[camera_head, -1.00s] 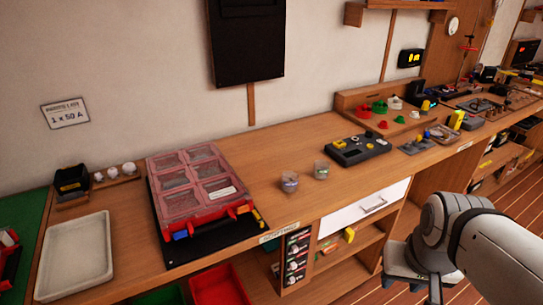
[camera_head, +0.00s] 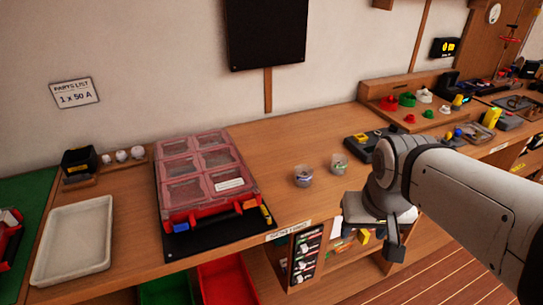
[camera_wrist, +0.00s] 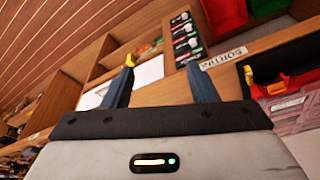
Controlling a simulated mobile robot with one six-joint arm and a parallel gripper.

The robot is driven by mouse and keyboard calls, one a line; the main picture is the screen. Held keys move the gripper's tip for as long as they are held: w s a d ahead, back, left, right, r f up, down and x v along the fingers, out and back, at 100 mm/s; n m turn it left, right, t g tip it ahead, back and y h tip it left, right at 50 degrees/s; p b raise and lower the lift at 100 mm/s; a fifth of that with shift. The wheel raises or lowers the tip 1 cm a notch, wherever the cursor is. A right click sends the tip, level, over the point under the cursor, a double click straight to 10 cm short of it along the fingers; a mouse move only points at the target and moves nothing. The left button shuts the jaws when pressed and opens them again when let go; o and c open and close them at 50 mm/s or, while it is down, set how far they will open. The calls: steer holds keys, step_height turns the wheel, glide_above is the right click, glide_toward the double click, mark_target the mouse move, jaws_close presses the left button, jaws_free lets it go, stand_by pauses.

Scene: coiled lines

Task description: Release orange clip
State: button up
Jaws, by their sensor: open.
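The flat organiser case (camera_head: 208,172) with clear pinkish lids and a red base lies on a black mat on the bench.
Two small clear cups (camera_head: 303,176) stand right of the case. A white tray (camera_head: 108,240) lies to its left. A black device (camera_head: 362,143) is partly behind my arm. Red (camera_head: 226,280) and green bins are below the bench edge. Floor in front is clear.

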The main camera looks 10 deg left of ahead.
steer(key=w+a+n+y+b, duration=0.1)
steer(key=w+a+n+b, duration=0.15)
steer(key=a, duration=0.35)
steer(key=w+a+n+b, duration=0.1)
steer(key=w+a+b, duration=0.3)
steer(key=a, duration=0.3)
steer(key=n+t+y+b, duration=0.1)
steer(key=n+b, duration=0.1)
steer(key=b, duration=0.1)
glide_toward(250, 201)
steer(key=f, duration=0.2)
steer(key=x, duration=0.7)
steer(key=shift+w+a+r+b, duration=0.15)
steer(key=shift+w+r+b, duration=0.05)
steer(key=shift+w+b, duration=0.2)
steer(key=shift+s, duration=0.1)
steer(key=shift+c, duration=0.3)
